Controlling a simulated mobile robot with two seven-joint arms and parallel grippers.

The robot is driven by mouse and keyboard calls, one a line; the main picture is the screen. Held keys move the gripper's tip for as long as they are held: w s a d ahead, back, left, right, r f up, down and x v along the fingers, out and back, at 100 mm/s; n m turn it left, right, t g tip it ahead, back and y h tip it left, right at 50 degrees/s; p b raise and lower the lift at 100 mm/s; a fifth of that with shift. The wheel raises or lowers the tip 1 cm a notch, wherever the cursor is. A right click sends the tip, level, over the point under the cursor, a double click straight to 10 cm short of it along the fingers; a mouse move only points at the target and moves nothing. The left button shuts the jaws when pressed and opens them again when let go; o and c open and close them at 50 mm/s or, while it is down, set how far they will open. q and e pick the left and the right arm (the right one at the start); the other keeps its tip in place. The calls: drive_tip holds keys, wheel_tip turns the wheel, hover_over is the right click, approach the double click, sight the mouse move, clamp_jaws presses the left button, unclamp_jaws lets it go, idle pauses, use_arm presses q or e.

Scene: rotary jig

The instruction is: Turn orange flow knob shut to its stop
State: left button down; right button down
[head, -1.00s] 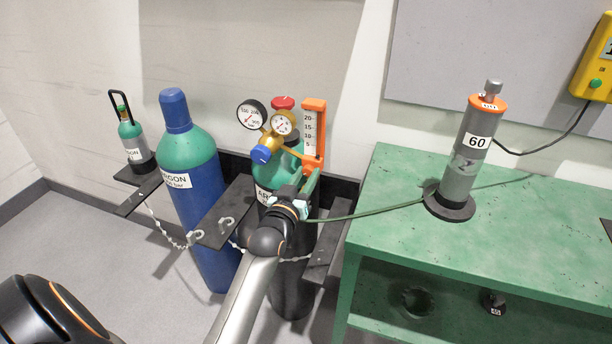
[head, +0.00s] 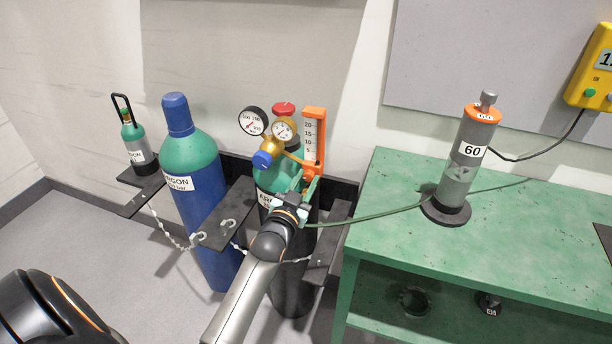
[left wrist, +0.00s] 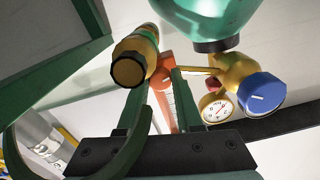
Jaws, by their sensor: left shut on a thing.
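The orange flowmeter (head: 313,135) with its clear scale tube stands upright at the right of the brass regulator (head: 270,145), on the middle cylinder. The orange flow knob (left wrist: 162,78) is at the flowmeter's lower end, partly hidden by my fingers. My left gripper (head: 301,184) reaches up to it from below, shut on the knob. In the left wrist view its two green fingers (left wrist: 160,88) stand on either side of the orange part. The knob's turn angle cannot be read. My right gripper is not in view.
A blue cylinder (head: 195,185) stands left of the middle cylinder. A blue regulator knob (left wrist: 260,92) and gauges are close beside my fingers.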

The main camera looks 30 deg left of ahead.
use_arm(q)
drive_tip(key=shift+r+m+p, duration=0.2)
drive_tip(key=shift+m+p, duration=0.2)
drive_tip(key=shift+m, duration=0.6)
drive_tip(key=m, duration=0.2)
drive_tip(key=shift+m+p, duration=0.3)
drive_tip(key=shift+p, duration=0.1)
drive_tip(key=m, duration=0.4)
drive_tip(key=shift+m, duration=0.3)
drive_tip(key=m, duration=0.5)
drive_tip(key=shift+a, duration=0.1)
drive_tip(key=m, duration=0.6)
drive_tip(key=shift+r, duration=0.1)
drive_tip(key=shift+m, duration=0.3)
drive_tip(key=c, duration=0.6)
unclamp_jaws()
